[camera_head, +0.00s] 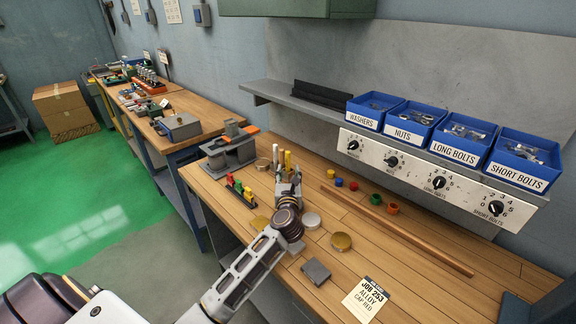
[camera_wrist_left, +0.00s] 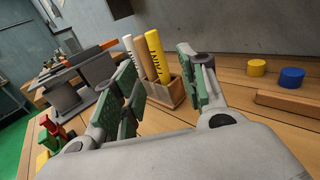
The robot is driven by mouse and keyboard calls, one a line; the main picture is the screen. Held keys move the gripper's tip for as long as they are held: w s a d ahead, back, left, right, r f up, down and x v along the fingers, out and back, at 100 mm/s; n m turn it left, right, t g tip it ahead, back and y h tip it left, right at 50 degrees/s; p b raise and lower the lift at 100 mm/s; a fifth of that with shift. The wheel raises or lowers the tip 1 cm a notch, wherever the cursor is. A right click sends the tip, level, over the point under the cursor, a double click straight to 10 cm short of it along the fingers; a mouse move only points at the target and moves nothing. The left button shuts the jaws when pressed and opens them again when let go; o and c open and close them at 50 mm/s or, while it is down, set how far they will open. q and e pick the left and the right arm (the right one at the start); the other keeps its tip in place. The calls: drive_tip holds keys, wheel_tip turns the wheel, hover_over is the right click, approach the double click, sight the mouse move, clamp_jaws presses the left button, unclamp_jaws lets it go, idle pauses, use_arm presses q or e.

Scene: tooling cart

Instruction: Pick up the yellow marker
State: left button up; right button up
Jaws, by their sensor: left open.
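The yellow marker (camera_wrist_left: 156,56) stands upright, slightly tilted, in a small wooden holder (camera_wrist_left: 172,95) with a white marker (camera_wrist_left: 131,50) and an orange-brown one (camera_wrist_left: 145,58). In the head view the yellow marker (camera_head: 288,159) shows just beyond my gripper. My left gripper (camera_head: 289,188) is open and empty over the workbench. In the left wrist view, its green-padded fingers (camera_wrist_left: 160,84) frame the holder, with the markers between them in the picture; I see no clear contact. The lower part of the holder is partly hidden. My right gripper is not in view.
A grey vise (camera_head: 230,150) and red, green and yellow pieces (camera_head: 238,189) lie left of the gripper. Round tins, a grey block (camera_head: 316,271) and a job card (camera_head: 366,300) lie nearby. A long wooden rod (camera_head: 400,230) and blue bins (camera_head: 463,140) are to the right.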

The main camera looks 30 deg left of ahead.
sight(288, 165)
use_arm(q)
drive_tip(key=shift+x, duration=1.05)
drive_tip(key=shift+w, duration=0.15)
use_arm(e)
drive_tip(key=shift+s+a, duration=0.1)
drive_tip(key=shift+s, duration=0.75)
